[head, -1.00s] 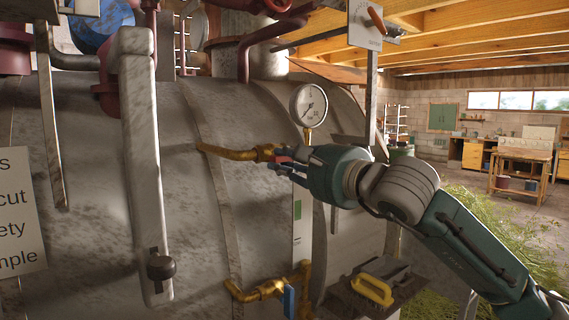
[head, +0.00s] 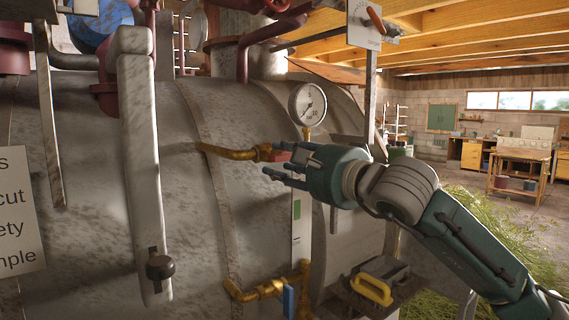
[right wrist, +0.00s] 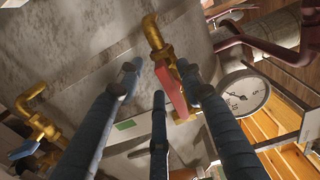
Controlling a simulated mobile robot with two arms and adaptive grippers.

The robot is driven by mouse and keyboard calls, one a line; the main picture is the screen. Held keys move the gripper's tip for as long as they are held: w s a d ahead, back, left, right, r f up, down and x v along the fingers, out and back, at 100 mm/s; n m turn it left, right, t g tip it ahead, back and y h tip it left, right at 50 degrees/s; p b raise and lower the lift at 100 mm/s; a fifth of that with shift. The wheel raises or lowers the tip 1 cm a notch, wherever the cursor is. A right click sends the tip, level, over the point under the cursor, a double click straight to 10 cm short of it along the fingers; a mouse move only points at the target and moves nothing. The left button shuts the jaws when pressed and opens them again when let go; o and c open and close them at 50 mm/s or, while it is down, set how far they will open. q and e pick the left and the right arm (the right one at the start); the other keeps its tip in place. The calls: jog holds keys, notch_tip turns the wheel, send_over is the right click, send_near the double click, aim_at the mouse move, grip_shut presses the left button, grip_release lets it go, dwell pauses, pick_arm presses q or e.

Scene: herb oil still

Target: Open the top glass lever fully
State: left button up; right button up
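The top glass lever (head: 281,155) is a short red handle on a brass valve at the upper end of the sight glass, below the gauge. It also shows in the right wrist view (right wrist: 171,91), lying beside the valve body between my fingers. My right gripper (head: 275,174) is right at the lever, with its fingers pointing left; its fingers are spread in the right wrist view (right wrist: 157,82). The lever is close to the right-hand finger; I cannot tell whether they touch. My left gripper is not in view.
A round pressure gauge (head: 308,104) stands just above the gripper. A lower brass valve with a blue lever (head: 289,301) sits below. The large grey still drum (head: 190,205) fills the left. A yellow-handled box (head: 372,289) is at lower right.

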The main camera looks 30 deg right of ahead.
jog(key=shift+s, duration=0.1)
jog(key=s, duration=1.2)
jog(key=shift+d, duration=0.45)
jog(key=shift+w, duration=0.1)
dwell(1.0)
